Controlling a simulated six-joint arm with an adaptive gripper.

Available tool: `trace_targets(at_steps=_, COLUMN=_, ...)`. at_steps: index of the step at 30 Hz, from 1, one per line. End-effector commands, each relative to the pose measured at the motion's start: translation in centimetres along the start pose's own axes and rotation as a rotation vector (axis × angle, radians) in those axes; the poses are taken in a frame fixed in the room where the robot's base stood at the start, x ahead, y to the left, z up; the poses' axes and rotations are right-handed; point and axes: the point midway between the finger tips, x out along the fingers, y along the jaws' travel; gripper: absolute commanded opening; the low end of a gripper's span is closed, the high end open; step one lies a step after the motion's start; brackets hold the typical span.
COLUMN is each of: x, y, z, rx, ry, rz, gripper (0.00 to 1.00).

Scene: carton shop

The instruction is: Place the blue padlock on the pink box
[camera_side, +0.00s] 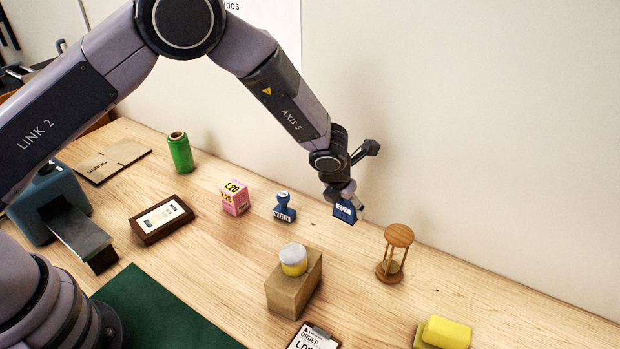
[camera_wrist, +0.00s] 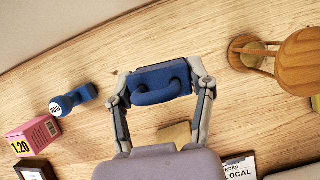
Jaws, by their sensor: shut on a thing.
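My gripper (camera_side: 347,192) is shut on the blue padlock (camera_side: 344,213) and holds it above the table near the wall. In the wrist view the padlock (camera_wrist: 158,76) lies between the two fingers, its shackle turned toward the palm. The pink box (camera_side: 235,197), with a yellow label reading 1.20, stands upright on the table to the left of my gripper. In the wrist view the pink box (camera_wrist: 34,138) is at the lower left. Nothing rests on its top.
A blue stamp (camera_side: 284,207) stands between the pink box and my gripper. An hourglass (camera_side: 395,253) is to the right. A cardboard box (camera_side: 293,290) with a round tin (camera_side: 293,259) on top stands in front. A green spool (camera_side: 180,153) and framed card (camera_side: 161,219) are left.

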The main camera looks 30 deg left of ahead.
Motion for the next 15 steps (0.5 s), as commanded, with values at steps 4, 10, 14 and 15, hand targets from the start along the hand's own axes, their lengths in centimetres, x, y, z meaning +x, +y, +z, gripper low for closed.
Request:
trace_targets(at_steps=4, x=-1.8, y=0.9, z=0.5, rx=-0.040, ry=0.000, rz=0.017, gripper=0.13)
trace_targets(at_steps=10, x=-4.2, y=5.4, z=-0.5, rx=-0.260, ry=0.000, rz=0.109, gripper=0.13)
trace_targets(at_steps=14, x=-7.1, y=10.7, z=-2.4, rx=-0.530, ry=-0.001, rz=0.223, gripper=0.13)
trace_targets(at_steps=15, x=-8.2, y=12.5, z=-3.2, rx=-0.630, ry=-0.001, rz=0.265, gripper=0.13)
